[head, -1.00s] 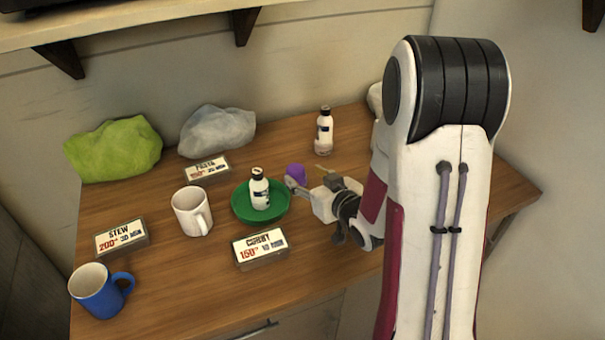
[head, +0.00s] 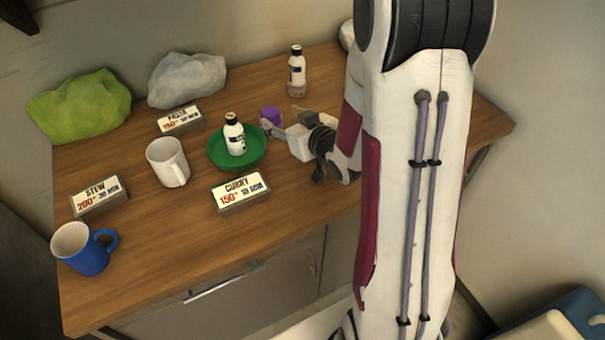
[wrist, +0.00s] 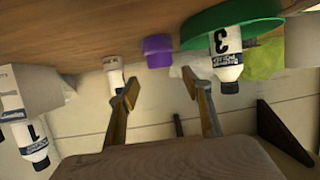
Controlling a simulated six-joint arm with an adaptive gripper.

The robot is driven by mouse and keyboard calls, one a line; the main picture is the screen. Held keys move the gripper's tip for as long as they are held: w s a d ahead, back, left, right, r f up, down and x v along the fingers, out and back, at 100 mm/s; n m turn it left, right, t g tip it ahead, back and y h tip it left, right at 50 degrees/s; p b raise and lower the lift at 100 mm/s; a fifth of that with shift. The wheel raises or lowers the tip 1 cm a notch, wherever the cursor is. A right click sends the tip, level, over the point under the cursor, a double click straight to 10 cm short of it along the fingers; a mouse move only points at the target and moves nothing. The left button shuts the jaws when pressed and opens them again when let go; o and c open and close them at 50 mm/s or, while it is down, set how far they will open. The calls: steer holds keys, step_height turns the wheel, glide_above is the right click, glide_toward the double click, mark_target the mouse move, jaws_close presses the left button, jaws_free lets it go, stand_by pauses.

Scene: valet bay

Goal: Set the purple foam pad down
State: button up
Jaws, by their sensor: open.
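The purple foam pad (head: 270,114) rests on the wooden table, just behind and to the right of the green dish. It also shows in the wrist view (wrist: 157,50), upside down against the tabletop at the top of the picture. My gripper (head: 284,118) is low over the table to the right of the pad. In the wrist view my gripper (wrist: 160,86) has its two fingers wide apart with nothing between them. The pad appears beyond the fingertips, apart from both.
The green dish (head: 254,160) holds a white bottle (head: 234,137). Another bottle (head: 297,72) stands behind. A white mug (head: 163,158), blue mug (head: 80,253), several label signs, a green bag (head: 78,105) and a grey bag (head: 187,80) stand leftward. The front middle is clear.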

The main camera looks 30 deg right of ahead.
steer(key=shift+s+r+g+h, duration=0.2)
steer(key=shift+r+g+h, duration=0.1)
steer(key=shift+r, duration=0.5)
steer(key=s+a+r+m+g+h, duration=0.15)
steer(key=s+r+g, duration=0.25)
steer(key=s+r, duration=0.55)
steer(key=s+a+g, duration=0.1)
steer(key=s+a, duration=0.2)
steer(key=s, duration=0.4)
steer(key=s+a+r+g, duration=0.1)
steer(key=s+a, duration=0.1)
steer(key=s, duration=0.4)
steer(key=s+a+g+y, duration=0.1)
steer(key=s+a, duration=0.2)
steer(key=s, duration=0.4)
steer(key=shift+s+a+r, duration=0.3)
steer(key=shift+a+r, duration=0.05)
steer(key=shift+r, duration=0.05)
steer(key=shift+n, duration=0.25)
steer(key=shift+c, duration=0.9)
